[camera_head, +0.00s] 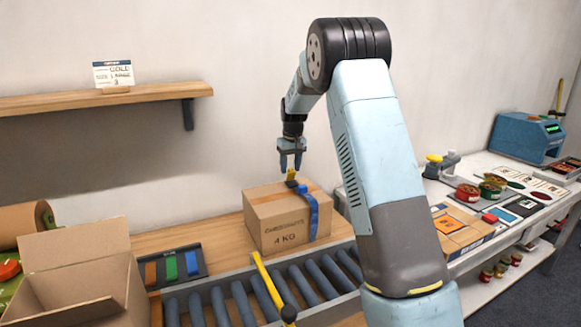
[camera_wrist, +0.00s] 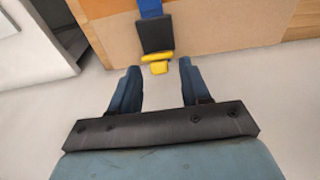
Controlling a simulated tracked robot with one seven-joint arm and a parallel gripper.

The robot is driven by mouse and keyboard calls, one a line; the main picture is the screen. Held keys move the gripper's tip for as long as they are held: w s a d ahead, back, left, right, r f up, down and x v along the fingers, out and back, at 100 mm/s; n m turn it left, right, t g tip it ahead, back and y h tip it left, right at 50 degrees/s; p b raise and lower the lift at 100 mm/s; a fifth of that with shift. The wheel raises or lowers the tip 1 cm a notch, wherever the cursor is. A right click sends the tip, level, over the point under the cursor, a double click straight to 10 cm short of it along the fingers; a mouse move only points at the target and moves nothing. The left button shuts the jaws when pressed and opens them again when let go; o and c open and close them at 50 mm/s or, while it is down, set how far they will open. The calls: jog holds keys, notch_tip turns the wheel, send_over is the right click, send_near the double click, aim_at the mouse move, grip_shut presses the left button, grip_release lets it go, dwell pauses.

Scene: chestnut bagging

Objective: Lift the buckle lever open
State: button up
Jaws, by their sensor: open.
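A cardboard box (camera_head: 275,222) printed "4 KG" stands on the wooden bench, with a blue strap (camera_head: 312,208) over its top and down its side. A black buckle (camera_head: 291,184) with a yellow lever (camera_head: 291,174) sits on the strap at the box top. In the wrist view the buckle (camera_wrist: 155,37) and yellow lever (camera_wrist: 159,62) show beyond my fingers. My gripper (camera_head: 291,168) points down just above the lever. Its fingers are apart with nothing held, and the lever lines up with the gap between them. Whether a finger touches the lever, I cannot tell.
A roller conveyor (camera_head: 240,302) with a yellow bar (camera_head: 268,282) runs in front of the box. An open carton (camera_head: 75,275) and a tray of coloured pieces (camera_head: 177,268) lie left. A wall shelf (camera_head: 60,102) is behind left. A cluttered white table (camera_head: 452,188) stands right.

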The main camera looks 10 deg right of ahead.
aim_at(293, 172)
notch_tip(293, 172, up, 13)
jog(key=s, duration=0.1)
jog(key=shift+s+d+r, duration=0.15)
jog(key=shift+s+r, duration=0.05)
jog(key=shift+s, duration=0.15)
dwell(0.3)
jog(key=s+r+m+t, duration=0.1)
jog(key=s+r, duration=0.4)
jog(key=s, duration=0.7)
jog(key=s+r+t, duration=0.1)
jog(key=s+r, duration=0.3)
jog(key=s, duration=0.8)
jog(key=s+f+t, duration=0.1)
jog(key=s+f, duration=0.2)
jog(key=s, duration=0.9)
jog(key=s+f+m+t, duration=0.1)
jog(key=s+f, duration=0.3)
jog(key=s, duration=0.8)
jog(key=shift+f, duration=0.2)
